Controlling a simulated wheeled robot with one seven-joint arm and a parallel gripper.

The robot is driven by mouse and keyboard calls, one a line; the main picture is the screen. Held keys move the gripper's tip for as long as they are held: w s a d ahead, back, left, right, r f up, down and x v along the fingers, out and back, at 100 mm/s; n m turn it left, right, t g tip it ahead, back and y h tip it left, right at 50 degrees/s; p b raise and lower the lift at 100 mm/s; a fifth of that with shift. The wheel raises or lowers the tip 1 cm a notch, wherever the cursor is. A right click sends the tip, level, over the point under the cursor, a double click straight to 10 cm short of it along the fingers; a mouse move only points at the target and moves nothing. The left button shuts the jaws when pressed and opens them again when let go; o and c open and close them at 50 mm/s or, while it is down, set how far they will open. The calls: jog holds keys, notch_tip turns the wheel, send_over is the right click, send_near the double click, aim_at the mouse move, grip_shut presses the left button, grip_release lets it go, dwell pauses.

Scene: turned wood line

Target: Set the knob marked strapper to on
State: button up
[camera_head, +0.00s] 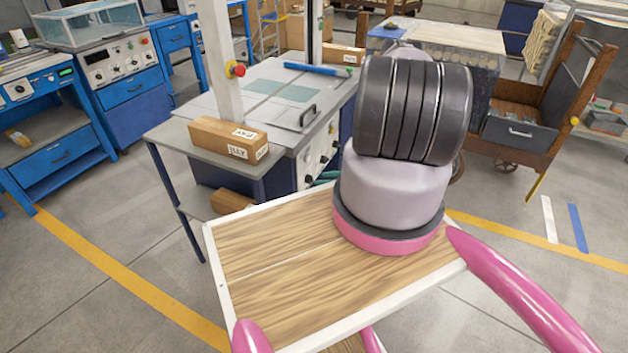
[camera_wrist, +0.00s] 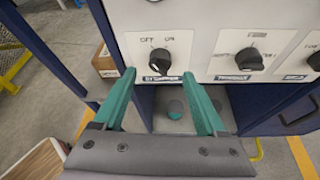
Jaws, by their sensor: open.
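In the wrist view a black knob (camera_wrist: 160,60) sits on a light panel, with OFF and ON printed above it. A label below it, partly readable, appears to say strapper. I cannot tell clearly which way the knob points. My gripper (camera_wrist: 160,74) has two teal fingers spread apart, their tips near the panel on the left and right of the knob. Nothing is held between them, and I cannot tell whether either tip touches the panel. In the head view my arm hides most of the gripper.
Another black knob (camera_wrist: 249,60) is on the panel to the right, with a third partly cut off at the edge. In the head view a grey side table (camera_head: 165,134) carries a cardboard box (camera_head: 228,140) beside the machine. A wooden cart (camera_head: 505,145) stands at the right.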

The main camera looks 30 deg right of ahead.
aim_at(310, 180)
jog(key=x, duration=0.4)
jog(key=shift+w+a+f, duration=0.2)
jog(key=shift+w, duration=0.05)
grip_shut()
